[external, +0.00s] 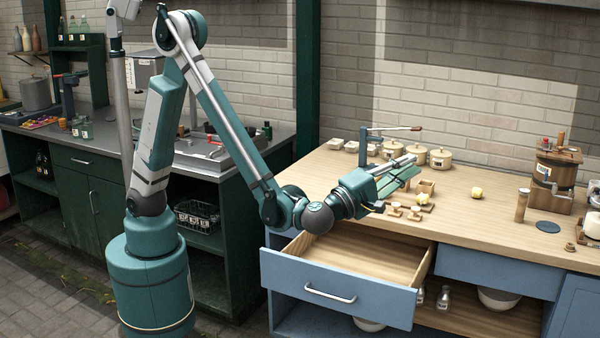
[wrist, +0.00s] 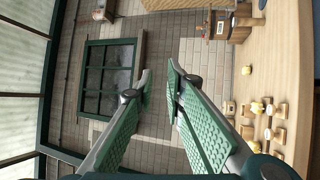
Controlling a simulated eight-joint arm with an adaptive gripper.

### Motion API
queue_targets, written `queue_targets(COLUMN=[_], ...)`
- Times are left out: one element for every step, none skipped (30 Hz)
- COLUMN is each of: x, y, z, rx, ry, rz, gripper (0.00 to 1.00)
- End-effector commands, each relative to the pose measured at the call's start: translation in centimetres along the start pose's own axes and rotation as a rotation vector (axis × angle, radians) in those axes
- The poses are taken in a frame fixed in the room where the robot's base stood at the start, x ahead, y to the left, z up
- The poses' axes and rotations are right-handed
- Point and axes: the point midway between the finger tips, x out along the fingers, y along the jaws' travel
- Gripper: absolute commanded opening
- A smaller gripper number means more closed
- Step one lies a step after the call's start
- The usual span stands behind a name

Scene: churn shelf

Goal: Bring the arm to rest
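My arm reaches right over the open drawer, and my gripper (external: 408,170) is above the left part of the wooden counter, pointing right and slightly up. In the wrist view my gripper (wrist: 159,78) has two green-padded fingers with a gap between the tips. Nothing is between them; the wall and window show behind. Small wooden stamps or moulds (external: 404,211) stand on the counter just below the gripper, apart from it. The gripper partly hides things behind it.
A blue drawer (external: 338,290) stands pulled out under my forearm, looking empty. Lidded pots (external: 440,158) and a lever press (external: 363,148) stand behind the gripper. A yellow lump (external: 477,193) lies to the right. A wooden churn (external: 553,180) stands farther right. The counter's front middle is clear.

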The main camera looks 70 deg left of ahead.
Motion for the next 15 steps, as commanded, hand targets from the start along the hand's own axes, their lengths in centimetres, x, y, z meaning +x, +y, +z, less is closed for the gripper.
queue_targets(x=[0.9, 1.4, 1.9, 2.3, 2.7, 3.2, 3.5, 3.9, 4.2, 4.5, 4.7, 5.0, 5.3, 5.5, 5.7], y=[1.1, 1.7, 2.5, 3.0, 3.6, 4.3, 4.8, 5.2, 5.9, 6.3, 6.8, 7.3, 7.7, 8.0, 8.5], z=[-0.7, -0.9, -1.1, -1.4, -1.6, -1.9, -2.2, -2.4, -2.7, -2.9, -3.2, -3.5, -3.7, -4.0, -4.3], rx=[0.017, 0.027, 0.041, 0.051, 0.063, 0.078, 0.090, 0.101, 0.118, 0.131, 0.144, 0.161, 0.175, 0.189, 0.208], ry=[-0.019, -0.033, -0.053, -0.066, -0.079, -0.099, -0.113, -0.126, -0.146, -0.159, -0.174, -0.193, -0.206, -0.220, -0.239], rz=[0.015, 0.024, 0.036, 0.045, 0.053, 0.064, 0.072, 0.078, 0.088, 0.094, 0.101, 0.109, 0.115, 0.120, 0.127], gripper=[0.13, 0.13, 0.13, 0.13, 0.13, 0.13, 0.13, 0.13, 0.13, 0.13, 0.13, 0.13, 0.13, 0.13, 0.13])
